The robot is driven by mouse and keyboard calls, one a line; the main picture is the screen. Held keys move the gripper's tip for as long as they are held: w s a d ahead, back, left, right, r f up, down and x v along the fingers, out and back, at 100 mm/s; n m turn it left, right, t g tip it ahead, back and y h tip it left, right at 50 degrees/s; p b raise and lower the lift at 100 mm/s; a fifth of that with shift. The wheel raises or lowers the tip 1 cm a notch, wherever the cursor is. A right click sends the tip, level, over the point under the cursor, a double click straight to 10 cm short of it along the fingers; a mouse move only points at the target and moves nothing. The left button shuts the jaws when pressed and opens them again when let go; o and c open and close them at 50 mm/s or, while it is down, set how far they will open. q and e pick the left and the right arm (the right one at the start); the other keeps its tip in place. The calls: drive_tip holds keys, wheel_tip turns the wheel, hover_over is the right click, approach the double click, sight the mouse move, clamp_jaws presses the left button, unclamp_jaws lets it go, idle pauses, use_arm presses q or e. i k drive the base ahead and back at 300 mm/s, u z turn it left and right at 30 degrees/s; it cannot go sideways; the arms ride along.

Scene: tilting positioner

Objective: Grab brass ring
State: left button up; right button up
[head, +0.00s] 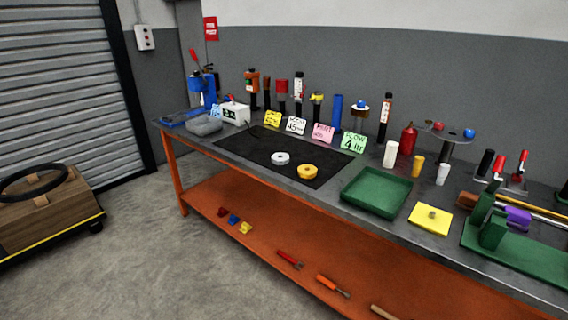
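A yellow-gold ring (307,171), which looks like the brass ring, lies flat on the black mat (240,145) on the workbench in the head view. A pale grey-white ring (280,158) lies just to its left and slightly farther back, apart from it. Nothing covers the yellow-gold ring. Neither of my grippers is in view, so nothing is seen near the rings.
A green tray (376,207) stands right of the mat, with a yellow plate (424,224) beyond it. Several labelled cards (296,126) and upright tools line the back. A green vise-like fixture (492,228) is at the right. The mat's front is clear.

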sight(305, 172)
drive_tip(key=u, duration=0.1)
drive_tip(key=k, duration=0.45)
drive_tip(key=z, duration=1.2)
drive_tip(key=i, duration=1.4)
drive_tip(key=u, duration=0.45)
